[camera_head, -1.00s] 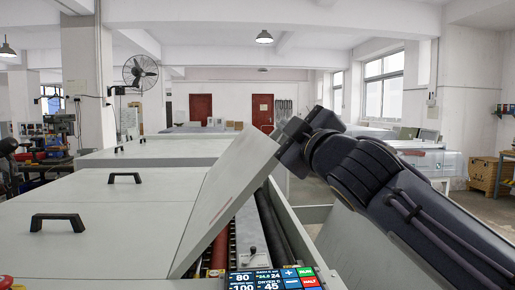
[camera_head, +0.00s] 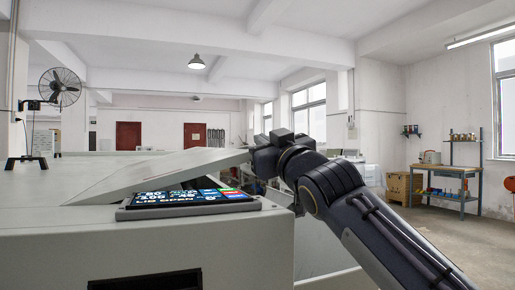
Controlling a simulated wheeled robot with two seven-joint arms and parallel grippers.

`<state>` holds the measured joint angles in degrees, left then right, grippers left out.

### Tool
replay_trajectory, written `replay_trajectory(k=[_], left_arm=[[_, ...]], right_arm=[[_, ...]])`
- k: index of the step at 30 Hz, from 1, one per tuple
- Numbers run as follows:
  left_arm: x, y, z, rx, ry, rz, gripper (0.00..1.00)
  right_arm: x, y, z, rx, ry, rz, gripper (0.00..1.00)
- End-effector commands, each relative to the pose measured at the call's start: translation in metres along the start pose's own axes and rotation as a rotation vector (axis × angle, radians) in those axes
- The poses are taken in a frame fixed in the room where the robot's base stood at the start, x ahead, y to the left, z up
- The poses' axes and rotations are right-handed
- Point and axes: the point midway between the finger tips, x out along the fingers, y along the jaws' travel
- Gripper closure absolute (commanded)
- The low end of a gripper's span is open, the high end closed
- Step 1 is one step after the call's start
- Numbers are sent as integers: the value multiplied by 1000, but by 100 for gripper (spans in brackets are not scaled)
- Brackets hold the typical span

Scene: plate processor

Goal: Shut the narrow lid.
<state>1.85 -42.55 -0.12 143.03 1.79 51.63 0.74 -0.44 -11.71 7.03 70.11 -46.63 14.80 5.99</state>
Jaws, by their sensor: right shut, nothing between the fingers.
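The narrow lid (camera_head: 160,171) is a pale grey panel on top of the plate processor (camera_head: 60,240). It slopes up at a low angle from left to right, its right edge raised above the machine's top. My right gripper (camera_head: 264,147) is shut and empty at the lid's raised right edge. It appears to touch that edge, but the exact contact is hidden. The opening under the lid is mostly hidden by the machine's front and the display. My left gripper is not in view.
A tilted display (camera_head: 190,198) sits at the machine's front corner, just below the lid, and seems to read "LID OPEN". A black handle (camera_head: 27,160) stands on the top at left. Open floor (camera_head: 430,235) lies to the right, with a workbench (camera_head: 450,185) beyond.

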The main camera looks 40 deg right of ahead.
Motion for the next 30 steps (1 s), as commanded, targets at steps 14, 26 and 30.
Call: replay_trajectory(k=[14, 26, 30], left_arm=[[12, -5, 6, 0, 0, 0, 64], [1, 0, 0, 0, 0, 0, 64], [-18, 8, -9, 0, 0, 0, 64]], right_arm=[[-4, 0, 11, 32, 0, 11, 100], [1, 4, -2, 33, 1, 11, 100], [10, 11, -23, 32, 1, 10, 100]])
